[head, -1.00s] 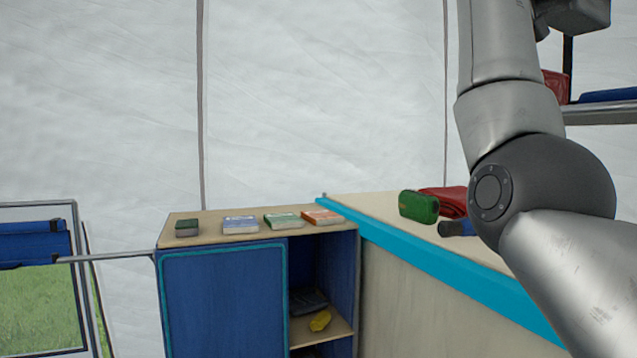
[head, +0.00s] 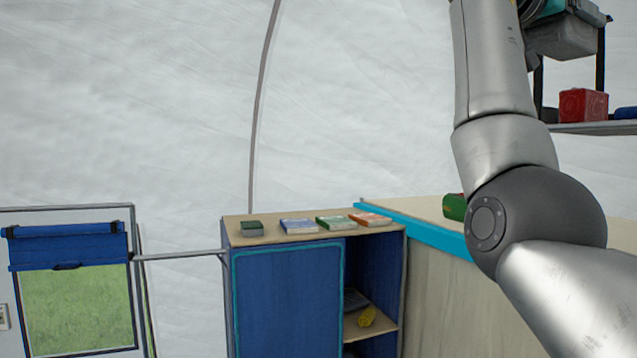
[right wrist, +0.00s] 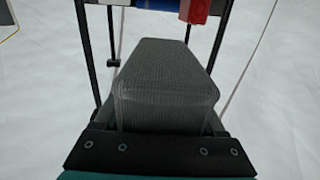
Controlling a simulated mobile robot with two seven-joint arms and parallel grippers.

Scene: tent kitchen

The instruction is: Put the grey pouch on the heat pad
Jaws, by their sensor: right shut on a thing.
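The grey pouch (head: 562,38) is at the top right of the head view, held high by my right gripper (head: 570,62). In the right wrist view the pouch (right wrist: 165,85) is a ribbed grey block lying between the dark fingers, close to the gripper's palm. My right gripper is shut on it. The pouch is in the air, apart from any surface below. I cannot make out a heat pad in either view. My left gripper is not in view.
A blue cabinet (head: 287,300) bears several small packs (head: 334,223). A blue-edged counter (head: 430,237) stands beside it, with a green item (head: 454,207) partly behind my arm. A shelf (head: 597,128) at right holds a red box (head: 583,105).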

